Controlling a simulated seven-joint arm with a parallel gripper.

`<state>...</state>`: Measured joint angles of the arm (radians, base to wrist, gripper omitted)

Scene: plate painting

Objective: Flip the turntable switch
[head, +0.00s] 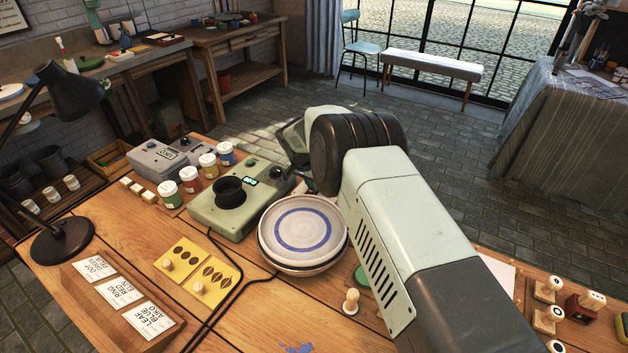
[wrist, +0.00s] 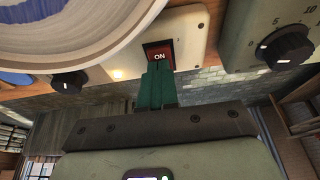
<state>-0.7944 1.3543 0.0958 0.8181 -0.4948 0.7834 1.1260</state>
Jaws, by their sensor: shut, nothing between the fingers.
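The turntable switch (wrist: 159,55) is a red rocker in a dark frame, marked ON, on the cream front panel of the turntable (wrist: 190,42). My gripper (wrist: 157,74) is shut and empty. Its green fingertips are right at the lower edge of the switch in the wrist view; I cannot tell whether they touch it. A small lit lamp (wrist: 117,74) and a black knob (wrist: 68,82) are left of the switch. A plate with a blue ring (head: 303,228) lies on the turntable. In the head view my arm hides the switch and the fingertips.
A pale green box (head: 222,214) with a black cup and green display stands left of the plate. Paint jars (head: 190,180) stand behind it. A wooden stamp (head: 351,301) is in front of the plate. Yellow stencil cards (head: 208,287) lie at the front left.

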